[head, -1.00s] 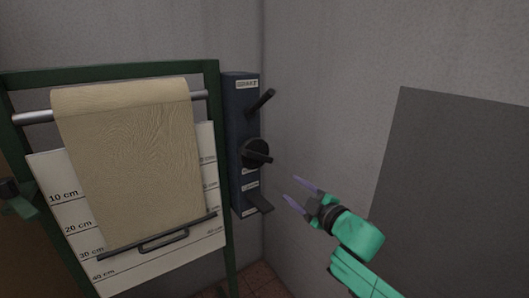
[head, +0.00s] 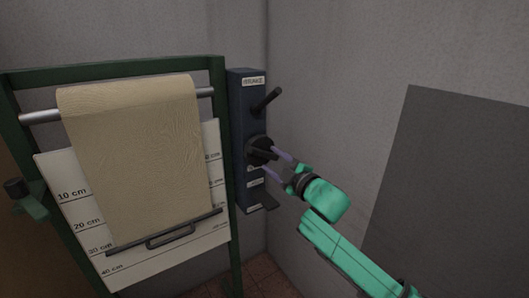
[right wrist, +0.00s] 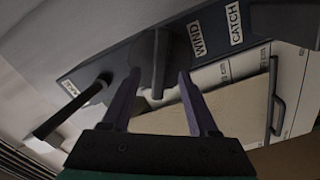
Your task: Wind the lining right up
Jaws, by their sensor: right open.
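The tan lining (head: 135,150) hangs from a metal roller (head: 40,116) in front of a white scale board (head: 125,282). Its dark bottom bar with a handle (head: 170,238) lies slanted, near the 30 cm mark at its left end. A blue control box (head: 241,120) beside it carries an upper lever (head: 267,99), a round winding knob (head: 259,150) and a lower catch pedal (head: 263,203). In the right wrist view the knob's grip bar (right wrist: 158,62) shows near the WIND label. My right gripper (head: 270,160) is open, its fingers on either side of the grip bar; contact is unclear.
The green frame (head: 222,90) stands close left of the box. Grey walls meet just right of it, and a dark grey panel (head: 455,190) is at the right. In the wrist view a lever (right wrist: 75,107) stands left of the fingers and a CATCH label (right wrist: 235,23) right.

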